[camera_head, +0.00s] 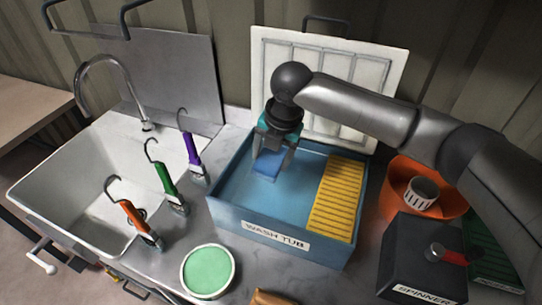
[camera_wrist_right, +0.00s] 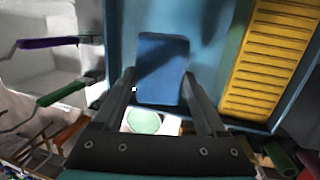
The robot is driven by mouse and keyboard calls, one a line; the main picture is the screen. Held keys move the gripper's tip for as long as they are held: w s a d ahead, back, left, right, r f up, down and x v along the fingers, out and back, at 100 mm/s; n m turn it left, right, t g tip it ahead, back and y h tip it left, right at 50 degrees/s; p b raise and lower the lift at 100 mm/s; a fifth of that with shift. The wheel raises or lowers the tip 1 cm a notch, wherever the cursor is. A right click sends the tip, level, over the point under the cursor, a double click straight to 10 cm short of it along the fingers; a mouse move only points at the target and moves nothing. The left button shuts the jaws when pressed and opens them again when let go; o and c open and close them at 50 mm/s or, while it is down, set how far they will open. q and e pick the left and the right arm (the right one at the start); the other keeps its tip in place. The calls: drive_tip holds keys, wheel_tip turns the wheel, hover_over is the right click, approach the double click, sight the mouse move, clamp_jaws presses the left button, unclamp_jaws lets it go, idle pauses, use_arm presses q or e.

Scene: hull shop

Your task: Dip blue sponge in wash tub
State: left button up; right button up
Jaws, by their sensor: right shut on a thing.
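The blue sponge (camera_head: 268,166) is held between the fingers of my right gripper (camera_head: 271,150), inside the outline of the blue wash tub (camera_head: 228,212). In the right wrist view the sponge (camera_wrist_right: 162,68) sits between the two fingers of the gripper (camera_wrist_right: 162,100), over the blue tub interior. I cannot tell whether the sponge touches the water or tub floor. A yellow ribbed board (camera_head: 338,195) lies along the tub's right side. My left gripper is not in view.
Orange, green (camera_head: 167,183) and purple brushes stand by the white sink (camera_head: 60,190) at left. A round green-topped tub (camera_head: 208,271) is in front. The black spinner (camera_head: 425,255) and an orange bucket (camera_head: 400,200) are at right. A white panel (camera_head: 345,60) stands behind the tub.

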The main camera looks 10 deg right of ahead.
wheel_tip(320, 180, down, 3)
drive_tip(key=b, duration=0.2)
drive_tip(key=shift+r+b, duration=0.2)
drive_tip(key=shift+b, duration=0.1)
drive_tip(key=shift+f+b, duration=1.7)
drive_tip(key=shift+f, duration=3.4)
wheel_tip(320, 180, up, 13)
drive_tip(key=p, duration=1.4)
drive_tip(key=shift+f, duration=0.2)
